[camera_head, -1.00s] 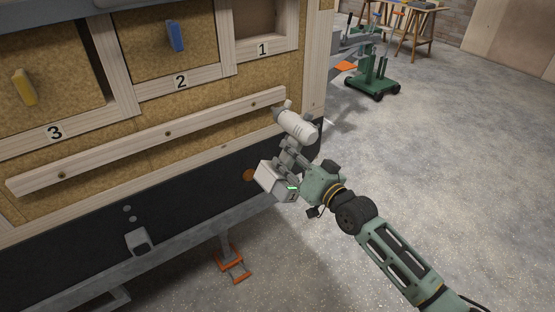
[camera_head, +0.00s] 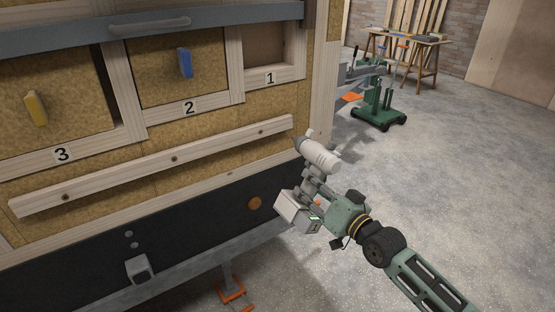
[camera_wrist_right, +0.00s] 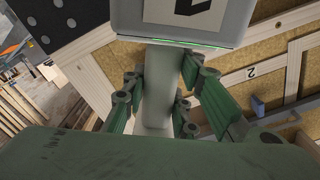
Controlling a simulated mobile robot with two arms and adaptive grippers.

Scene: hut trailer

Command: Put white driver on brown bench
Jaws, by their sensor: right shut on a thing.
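The white driver (camera_head: 320,155) is held beside the right end of the trailer wall in the head view. Its body points up-left and its boxy battery base (camera_head: 293,208) hangs below. My right gripper (camera_head: 316,186) is shut around its handle. In the right wrist view, the green fingers of my right gripper (camera_wrist_right: 158,100) sit on both sides of the pale handle (camera_wrist_right: 157,75), with the base (camera_wrist_right: 180,22) at the top. A trestle bench with a brownish top (camera_head: 412,36) stands at the back right; I cannot tell whether it is the brown bench. My left gripper is out of view.
The trailer wall has numbered openings, a yellow handle (camera_head: 36,108), a blue handle (camera_head: 185,63) and a wooden rail (camera_head: 160,165). A green wheeled stand (camera_head: 378,108) is beyond its corner. The grey floor (camera_head: 465,165) at right is clear.

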